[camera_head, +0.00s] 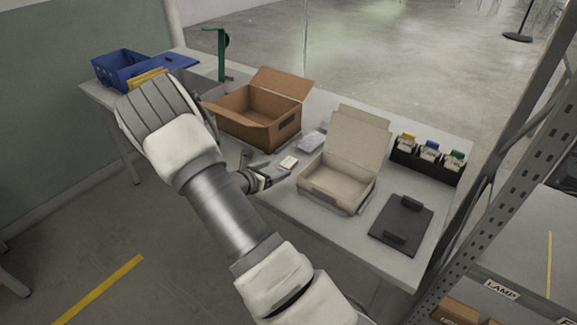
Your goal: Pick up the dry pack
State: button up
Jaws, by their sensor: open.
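A small pale packet (289,162), which looks like the dry pack, lies flat on the grey table (330,228), left of the open beige box. My gripper (270,170) is open and empty at the table's near edge. It is just left of the small packet and appears apart from it. My arm hides part of the near table edge. Any print on the packet is too small to read.
A bluish clear bag (312,141) lies behind the packet. An open cardboard box (262,110) and an open beige box (338,178) flank that space.

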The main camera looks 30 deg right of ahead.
aim_at(287, 163)
jog(key=shift+b+x, duration=0.4)
jog(key=shift+x, duration=2.7)
jog(key=shift+w, duration=0.1)
jog(key=shift+c, duration=0.3)
